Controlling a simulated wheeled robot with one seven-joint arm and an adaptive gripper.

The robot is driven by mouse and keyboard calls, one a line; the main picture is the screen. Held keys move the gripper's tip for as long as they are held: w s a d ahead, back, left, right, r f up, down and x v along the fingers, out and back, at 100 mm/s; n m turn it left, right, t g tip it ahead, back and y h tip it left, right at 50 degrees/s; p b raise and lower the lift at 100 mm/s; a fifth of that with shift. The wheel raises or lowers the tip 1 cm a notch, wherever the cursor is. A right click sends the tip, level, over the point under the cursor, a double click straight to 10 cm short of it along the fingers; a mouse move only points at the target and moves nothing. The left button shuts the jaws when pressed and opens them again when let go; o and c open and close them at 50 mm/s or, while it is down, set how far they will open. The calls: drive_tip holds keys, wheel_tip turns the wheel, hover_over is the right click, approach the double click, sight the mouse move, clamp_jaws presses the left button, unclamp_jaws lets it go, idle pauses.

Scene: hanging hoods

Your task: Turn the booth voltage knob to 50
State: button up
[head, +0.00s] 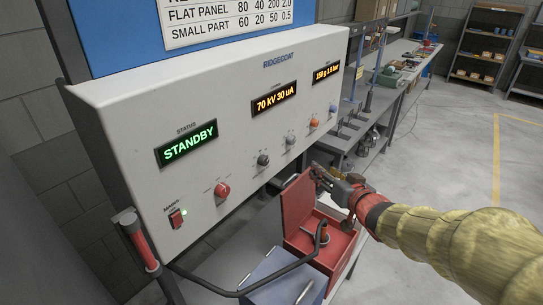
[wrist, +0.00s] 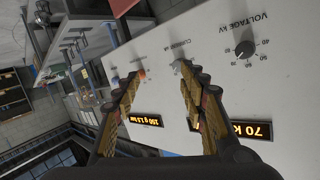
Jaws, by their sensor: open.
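The booth voltage knob (head: 263,160) is a dark round knob on the light grey control panel (head: 130,130). The wrist view shows it (wrist: 243,50) under "VOLTAGE kV" with numbers around it; its pointer is too small to read surely. The amber display (head: 274,98) reads "70 kV 30 uA". My gripper (head: 318,176) is open and empty, apart from the panel and to the right of the voltage knob. In the wrist view its two fingers (wrist: 165,80) are spread, with the grey current knob (wrist: 178,67) between and beyond them. No knob is hidden in the head view.
A red switch knob (head: 221,190), an orange knob (head: 314,123) and a blue knob (head: 333,108) share the panel. The status display (head: 187,143) reads "STANDBY". A red open box (head: 299,205) stands beneath my gripper.

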drive_tip(key=w+a+y+p, duration=0.1)
drive_tip(key=a+y+p, duration=0.1)
drive_tip(key=a+y, duration=0.25)
drive_tip(key=n+g+y+p, duration=0.2)
drive_tip(key=y, duration=0.3)
approach(266, 163)
drive_tip(key=b+x, duration=0.1)
drive_tip(key=x, duration=0.7)
drive_tip(key=shift+c, duration=1.1)
drive_tip(key=c, duration=0.7)
clamp_jaws()
